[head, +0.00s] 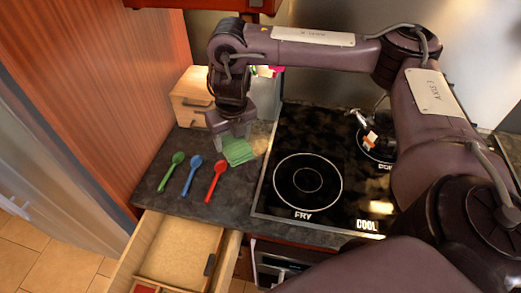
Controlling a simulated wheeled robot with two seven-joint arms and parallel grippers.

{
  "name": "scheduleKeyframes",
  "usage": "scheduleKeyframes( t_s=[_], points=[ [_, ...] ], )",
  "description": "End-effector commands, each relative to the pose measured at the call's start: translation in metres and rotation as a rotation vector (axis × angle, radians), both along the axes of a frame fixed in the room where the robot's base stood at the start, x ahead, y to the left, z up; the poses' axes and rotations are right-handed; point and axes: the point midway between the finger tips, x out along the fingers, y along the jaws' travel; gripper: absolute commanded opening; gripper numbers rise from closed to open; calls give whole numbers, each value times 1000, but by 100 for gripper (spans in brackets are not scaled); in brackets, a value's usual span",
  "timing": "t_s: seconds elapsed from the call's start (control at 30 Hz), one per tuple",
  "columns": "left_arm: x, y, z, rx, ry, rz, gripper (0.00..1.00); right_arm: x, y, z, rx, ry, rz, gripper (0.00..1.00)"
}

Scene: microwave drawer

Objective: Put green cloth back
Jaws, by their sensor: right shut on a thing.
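The green cloth (239,151) is at the back of the dark counter, left of the stove. My right gripper (236,135) points down over it and is shut on it. Whether the cloth still touches the counter I cannot tell. A wooden box with a handle (190,93) stands just behind and left of the gripper. An open wooden drawer (180,252) sticks out below the counter at the front. My left gripper is not in view.
A green spoon (171,171), a blue spoon (192,177) and a red spoon (216,180) lie on the counter (222,211). A black stove (308,182) is to the right, with a pan-like item (371,135) on its back burner. A wooden panel (110,90) borders the left.

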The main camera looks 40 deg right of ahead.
Motion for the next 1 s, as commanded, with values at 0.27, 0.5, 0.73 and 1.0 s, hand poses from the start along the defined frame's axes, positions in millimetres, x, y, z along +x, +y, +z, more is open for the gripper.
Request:
scheduleKeyframes(
  t_s=[0.27, 0.5, 0.73, 1.0],
  points=[
    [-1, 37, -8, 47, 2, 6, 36, -5, -1, -30, 2, 9, 30, 40],
    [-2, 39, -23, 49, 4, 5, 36, -5, 0, -85, 3, 8, 27, 40],
    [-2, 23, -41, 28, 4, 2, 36, -4, 1, -137, 3, 6, 26, 40],
    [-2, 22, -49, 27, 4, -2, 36, -3, 0, -162, 1, 0, 26, 40]
  ],
)
